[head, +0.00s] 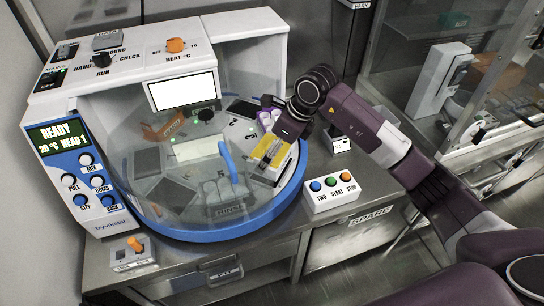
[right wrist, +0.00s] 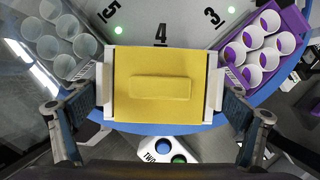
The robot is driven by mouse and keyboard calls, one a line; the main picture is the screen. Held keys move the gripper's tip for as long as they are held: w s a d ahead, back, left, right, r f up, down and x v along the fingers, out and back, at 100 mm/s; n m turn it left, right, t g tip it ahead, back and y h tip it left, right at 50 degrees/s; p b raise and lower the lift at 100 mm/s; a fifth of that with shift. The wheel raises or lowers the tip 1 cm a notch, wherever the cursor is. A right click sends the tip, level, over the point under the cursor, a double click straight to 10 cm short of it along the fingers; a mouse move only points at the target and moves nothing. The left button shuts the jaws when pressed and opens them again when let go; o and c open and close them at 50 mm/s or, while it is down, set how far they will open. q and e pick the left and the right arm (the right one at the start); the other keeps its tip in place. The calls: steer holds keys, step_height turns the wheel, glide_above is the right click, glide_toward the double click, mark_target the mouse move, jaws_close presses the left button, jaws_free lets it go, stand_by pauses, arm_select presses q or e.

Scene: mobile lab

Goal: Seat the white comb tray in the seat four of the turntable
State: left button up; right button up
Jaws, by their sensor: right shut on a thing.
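My right gripper (right wrist: 160,88) is shut on a white tray (right wrist: 108,88) with a yellow block on top, gripped by its two white ends. In the head view the white tray (head: 280,158) is at the right side of the turntable, below my right gripper (head: 273,146). In the right wrist view it lies just outward of the label 4 (right wrist: 161,34) and overlaps the blue rim. Any comb teeth are hidden under the yellow top, and I cannot tell whether the tray touches the seat. The turntable (head: 205,130) shows partly through a clear cover. My left gripper is not in view.
A purple rack (right wrist: 286,82) of white tubes stands by label 3. A blue handle (head: 226,162) rises nearby. A button box (head: 334,195) sits on the bench in front of the blue rim (head: 235,232).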

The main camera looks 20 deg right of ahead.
step_height(320, 180, down, 3)
steer(key=shift+r, duration=0.2)
steer(key=shift+f, duration=0.35)
steer(key=o, duration=0.9)
steer(key=shift+r, duration=0.15)
steer(key=shift+d+r, duration=0.1)
steer(key=shift+r, duration=0.15)
steer(key=b+v, duration=0.2)
steer(key=v, duration=0.9)
steer(key=shift+s+r, duration=0.15)
steer(key=shift+r, duration=0.1)
